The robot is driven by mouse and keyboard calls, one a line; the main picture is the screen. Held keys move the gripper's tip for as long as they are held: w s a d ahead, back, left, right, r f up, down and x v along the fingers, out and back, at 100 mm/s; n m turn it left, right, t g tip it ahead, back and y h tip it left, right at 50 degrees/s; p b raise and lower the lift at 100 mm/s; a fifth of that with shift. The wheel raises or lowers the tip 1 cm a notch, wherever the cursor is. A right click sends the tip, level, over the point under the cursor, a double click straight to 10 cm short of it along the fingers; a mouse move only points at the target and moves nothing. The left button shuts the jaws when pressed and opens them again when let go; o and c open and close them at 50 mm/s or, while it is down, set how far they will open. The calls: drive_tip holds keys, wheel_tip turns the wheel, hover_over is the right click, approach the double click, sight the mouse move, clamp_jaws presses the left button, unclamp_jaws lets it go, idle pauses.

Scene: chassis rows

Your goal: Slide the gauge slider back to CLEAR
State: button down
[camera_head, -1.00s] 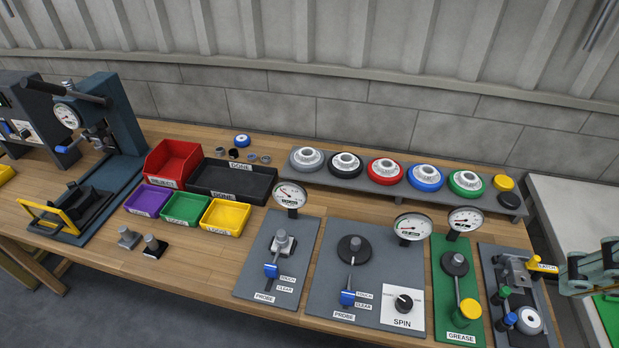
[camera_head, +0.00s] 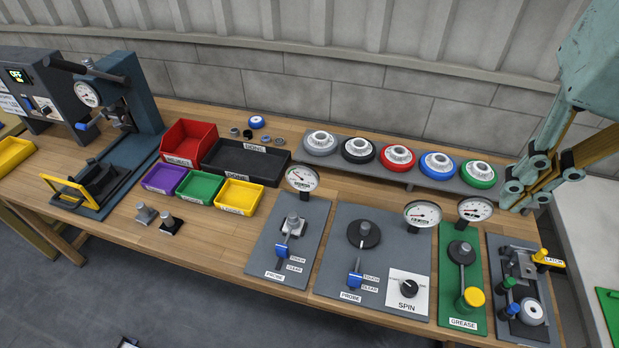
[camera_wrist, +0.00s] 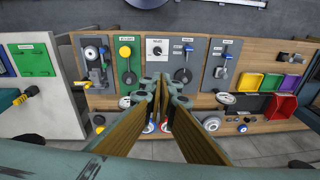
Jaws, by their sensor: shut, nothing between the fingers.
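Two grey probe boards stand at the front of the bench. The left board (camera_head: 262,268) has a blue slider (camera_head: 282,251) beside its TOUCH label, a dial gauge (camera_head: 302,178) and a grey part on a post. The right board (camera_head: 332,262) has a blue slider (camera_head: 355,280) beside its TOUCH and CLEAR labels; I cannot tell exactly which it lines up with. Its dial gauge (camera_head: 422,213) is at the upper right. In the wrist view the boards and blue sliders (camera_wrist: 188,47) lie beyond my gripper (camera_wrist: 163,82), which is shut, empty and apart from them.
A green GREASE board (camera_head: 449,300) and a grey fixture (camera_head: 510,275) stand right of the probe boards. A rack (camera_head: 400,178) of coloured rings lies behind. Coloured bins (camera_head: 237,194) and a press (camera_head: 130,130) are at left. The space above the boards is clear.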

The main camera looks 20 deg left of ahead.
drive_tip(key=w+a+f+g+p, duration=0.25)
drive_tip(key=w+a, duration=0.25)
drive_tip(key=a, duration=0.4)
drive_tip(key=w+a+f+g+p, duration=0.1)
drive_tip(key=w+a+f, duration=0.2)
drive_tip(key=w+a, duration=0.4)
drive_tip(key=n+g+h+b, duration=0.1)
drive_tip(key=g+b, duration=0.1)
drive_tip(key=g, duration=0.1)
approach(282, 252)
drive_tip(key=w+r, duration=0.3)
drive_tip(key=w, duration=0.1)
drive_tip(key=shift+w+a+r, duration=0.1)
drive_tip(key=shift+a, duration=0.15)
drive_tip(key=shift+b+x, duration=0.45)
drive_tip(key=shift+x, duration=4.5)
drive_tip(key=shift+w+d, duration=0.1)
drive_tip(key=shift+d, duration=0.05)
